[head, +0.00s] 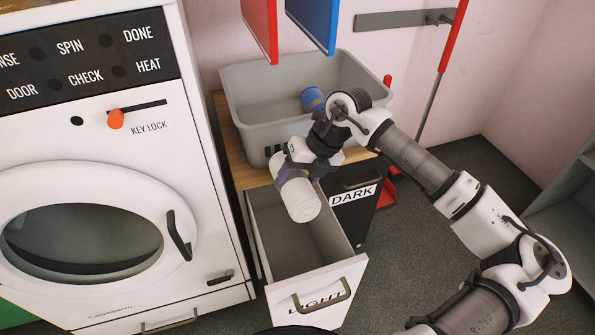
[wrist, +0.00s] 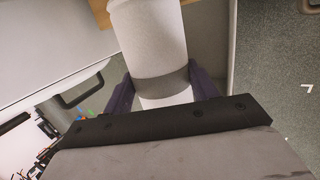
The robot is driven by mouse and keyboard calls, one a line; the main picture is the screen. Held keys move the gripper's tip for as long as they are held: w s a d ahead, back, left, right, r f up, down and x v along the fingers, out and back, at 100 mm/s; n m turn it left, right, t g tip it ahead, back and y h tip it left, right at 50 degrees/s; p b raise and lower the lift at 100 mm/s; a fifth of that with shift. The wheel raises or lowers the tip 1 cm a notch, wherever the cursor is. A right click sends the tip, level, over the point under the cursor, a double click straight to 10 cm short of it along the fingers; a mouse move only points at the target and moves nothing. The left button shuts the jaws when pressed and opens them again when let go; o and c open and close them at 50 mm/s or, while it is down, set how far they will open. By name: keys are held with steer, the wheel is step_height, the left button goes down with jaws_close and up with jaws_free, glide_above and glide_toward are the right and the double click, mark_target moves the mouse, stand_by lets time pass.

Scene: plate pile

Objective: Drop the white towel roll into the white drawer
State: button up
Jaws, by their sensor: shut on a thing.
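The white towel roll (head: 299,200) is held in my gripper (head: 287,170), above the open white drawer (head: 262,232) marked LIGHT. The roll is tilted, with its round end toward the drawer front. In the wrist view the roll (wrist: 150,40) lies between the two dark fingers of my gripper (wrist: 160,90), with a grey band across it near the fingers. The drawer interior that shows is bare and grey; part of it is hidden behind the roll.
A white washer (head: 95,190) stands left of the drawer. A dark drawer (head: 352,205) marked DARK is to the right. A grey bin (head: 245,100) sits on the wooden top (head: 228,140) behind, with a blue roll (head: 312,98) in it. Red and blue panels hang above.

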steer(key=shift+f, duration=0.15)
steer(key=o, duration=1.1)
steer(key=shift+o, duration=0.2)
steer(key=p+v, duration=0.1)
steer(key=v, duration=1.3)
steer(key=shift+f, duration=0.1)
steer(key=shift+d, duration=0.15)
